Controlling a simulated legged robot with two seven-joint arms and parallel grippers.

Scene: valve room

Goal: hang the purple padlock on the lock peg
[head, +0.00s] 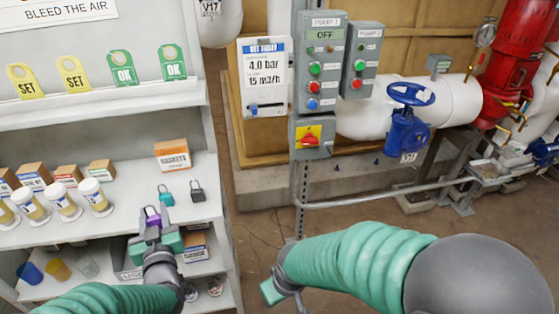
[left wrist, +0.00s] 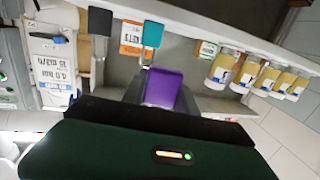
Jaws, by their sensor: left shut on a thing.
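The purple padlock (head: 153,218) is between the fingers of my left gripper (head: 157,238) at the front edge of the shelf, with its shackle upward in the head view. It also shows in the left wrist view (left wrist: 163,88), just beyond the dark gripper body. My left gripper is shut on it. My right gripper (head: 272,291) is low in the middle of the head view, away from the shelf; its jaw gap cannot be made out. I cannot pick out the lock peg for certain in either view.
A teal padlock (head: 166,197) and a dark grey padlock (head: 197,192) are close by on the shelf (head: 190,215). Jars (head: 65,202) and boxes stand left. A red-yellow switch box (head: 311,137) is on a post right of the shelf, near a blue valve (head: 405,130).

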